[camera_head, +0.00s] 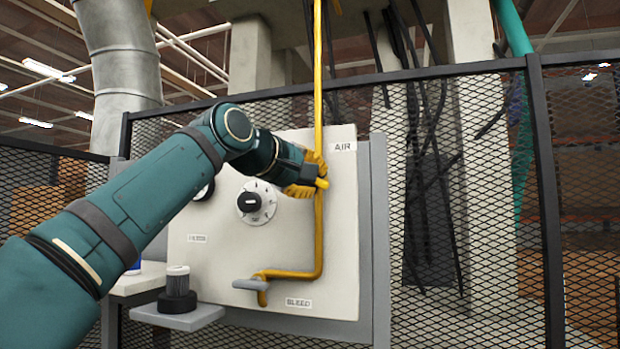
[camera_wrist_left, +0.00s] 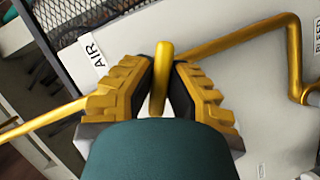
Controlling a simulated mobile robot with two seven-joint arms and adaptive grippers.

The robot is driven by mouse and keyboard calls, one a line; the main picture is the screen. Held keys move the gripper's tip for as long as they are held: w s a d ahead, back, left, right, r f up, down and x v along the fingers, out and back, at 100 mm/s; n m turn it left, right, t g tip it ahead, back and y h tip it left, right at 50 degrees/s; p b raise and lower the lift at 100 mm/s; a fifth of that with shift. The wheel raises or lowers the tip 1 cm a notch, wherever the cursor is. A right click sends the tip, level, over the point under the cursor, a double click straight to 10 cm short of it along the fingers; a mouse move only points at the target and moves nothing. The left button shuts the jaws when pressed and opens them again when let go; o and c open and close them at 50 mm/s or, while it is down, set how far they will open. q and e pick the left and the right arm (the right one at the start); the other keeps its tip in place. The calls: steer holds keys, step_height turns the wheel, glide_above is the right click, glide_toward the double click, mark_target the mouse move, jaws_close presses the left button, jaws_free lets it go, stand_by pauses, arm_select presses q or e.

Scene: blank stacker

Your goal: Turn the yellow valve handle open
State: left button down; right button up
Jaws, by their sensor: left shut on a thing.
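The yellow valve handle (camera_head: 322,183) sits on the yellow air pipe (camera_head: 318,90), left of and a little below the AIR label (camera_head: 343,147) on the pale panel. Only a short end of it shows in the head view, past my fingers. My left gripper (camera_head: 311,171) is shut on it. In the left wrist view the handle (camera_wrist_left: 162,70) stands between the two yellow-padded fingers (camera_wrist_left: 163,88), which press on it from both sides. The handle's base is partly hidden by the fingers. My right gripper is in neither view.
The panel (camera_head: 220,265) carries a black dial (camera_head: 249,202) left of the pipe and a grey handle (camera_head: 250,285) by the BLEED label (camera_head: 298,303). A small shelf (camera_head: 180,318) holds a dark cylindrical part (camera_head: 177,302). Black mesh fencing (camera_head: 590,200) stands around the panel.

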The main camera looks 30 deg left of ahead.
arm_select(q)
steer(key=m+y, duration=0.1)
steer(key=m, duration=0.1)
steer(key=m+g, duration=0.1)
steer(key=m, duration=0.1)
steer(key=shift+d+g+y, duration=0.1)
steer(key=shift+g+y, duration=0.2)
steer(key=shift+y, duration=0.1)
steer(key=m+g+y, duration=0.1)
steer(key=m+y, duration=0.1)
steer(key=m, duration=0.2)
steer(key=shift+y, duration=0.4)
steer(key=c, duration=1)
jaws_free()
steer(key=shift+w, duration=0.15)
steer(key=shift+o, duration=0.2)
steer(key=v, duration=1.2)
